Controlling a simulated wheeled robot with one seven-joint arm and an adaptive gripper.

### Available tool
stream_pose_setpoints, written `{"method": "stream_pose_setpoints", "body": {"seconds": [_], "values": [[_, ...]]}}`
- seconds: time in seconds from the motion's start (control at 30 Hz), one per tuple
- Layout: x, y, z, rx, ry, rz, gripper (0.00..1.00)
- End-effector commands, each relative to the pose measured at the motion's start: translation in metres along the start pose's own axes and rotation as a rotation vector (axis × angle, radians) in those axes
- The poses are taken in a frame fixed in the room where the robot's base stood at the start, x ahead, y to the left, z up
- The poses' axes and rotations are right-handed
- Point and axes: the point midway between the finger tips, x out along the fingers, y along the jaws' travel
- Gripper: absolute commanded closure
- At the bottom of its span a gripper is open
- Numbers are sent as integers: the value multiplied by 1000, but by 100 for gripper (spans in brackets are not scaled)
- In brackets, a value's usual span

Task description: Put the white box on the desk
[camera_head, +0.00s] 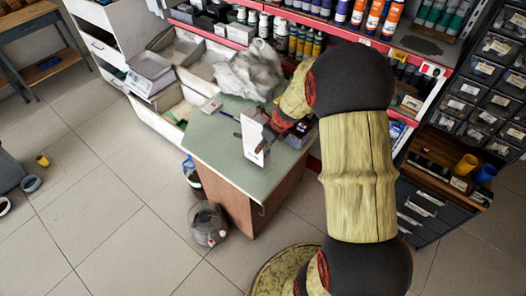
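A white box (252,143), upright and slightly tilted in the picture, shows over the grey-green top of the desk (213,140). My gripper (268,132) is at the right side of the box, and its dark red and black parts overlap the box's right edge. The fingers are small and partly hidden, so I cannot tell whether they are closed on the box. I also cannot tell whether the bottom of the box touches the desk top or is above it.
A crumpled grey plastic bag (247,72) lies at the desk's back. White bins (160,122) stand to the left, and stocked shelves (300,18) run behind. The tiled floor at left is mostly clear.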

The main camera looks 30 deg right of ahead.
Motion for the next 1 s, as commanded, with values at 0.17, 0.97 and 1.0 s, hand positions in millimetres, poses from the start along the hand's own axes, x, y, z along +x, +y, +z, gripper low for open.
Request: {"method": "stream_pose_setpoints", "body": {"seconds": [0.17, 0.97, 1.0], "values": [[28, 0, -11, -1, 0, 0, 95], [31, 0, -13, -1, 0, 1, 44], [31, 0, -13, -1, 0, 1, 44]]}}
